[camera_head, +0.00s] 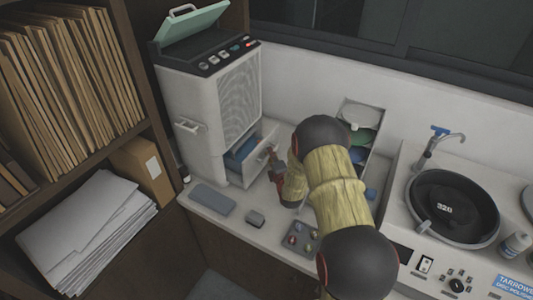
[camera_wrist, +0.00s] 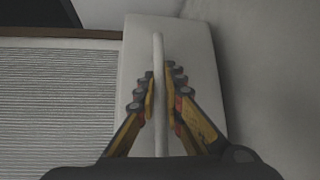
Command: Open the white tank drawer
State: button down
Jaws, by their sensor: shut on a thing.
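The white tank (camera_head: 185,110) stands at the back left of the counter in the head view. Its white drawer (camera_head: 258,153) is low on the right side and stands partly out, with something blue (camera_head: 238,155) showing inside. My gripper (camera_head: 277,170) is at the drawer's front in the head view, partly hidden by my arm. In the wrist view my gripper (camera_wrist: 163,92) has its fingers on both sides of the pale bar handle (camera_wrist: 158,60), shut on it. The white drawer front (camera_wrist: 195,60) is behind the handle.
A compartmented holder (camera_head: 362,115) stands right of the drawer, close to my arm. A black basin (camera_head: 453,207) is farther right.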

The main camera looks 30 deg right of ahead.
jog(key=c, duration=2)
grip_release()
jog(key=shift+o, duration=0.5)
jog(key=v, duration=1.2)
